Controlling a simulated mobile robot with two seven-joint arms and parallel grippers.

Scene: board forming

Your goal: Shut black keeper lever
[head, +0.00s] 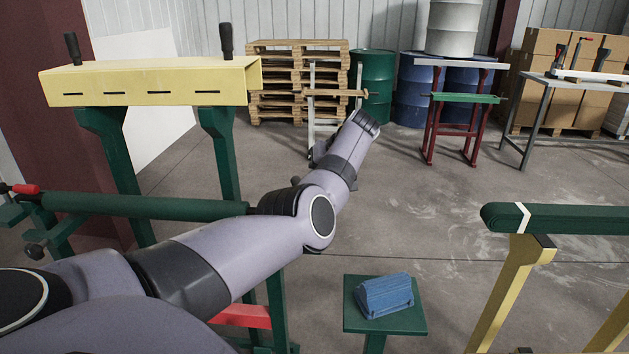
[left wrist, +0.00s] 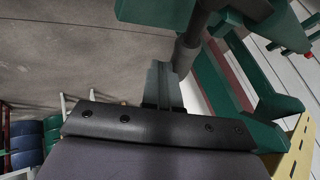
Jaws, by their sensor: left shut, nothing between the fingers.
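A dark rod with a thicker grip (left wrist: 187,52), possibly the black keeper lever, reaches down to the tips of my left gripper (left wrist: 165,72) in the left wrist view. The gripper's fingers are shut and empty; I cannot tell whether they touch the rod. In the head view my left arm crosses the middle and hides its own fingers. Two upright black handles, a left one (head: 72,48) and a right one (head: 226,42), stand on the yellow slotted beam (head: 150,84). My right gripper is not in view.
A long green bar (head: 150,207) with a red-tipped handle (head: 26,189) lies behind my arm. A blue block (head: 385,294) rests on a small green stand (head: 415,322). A green padded beam (head: 560,220) stands at right.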

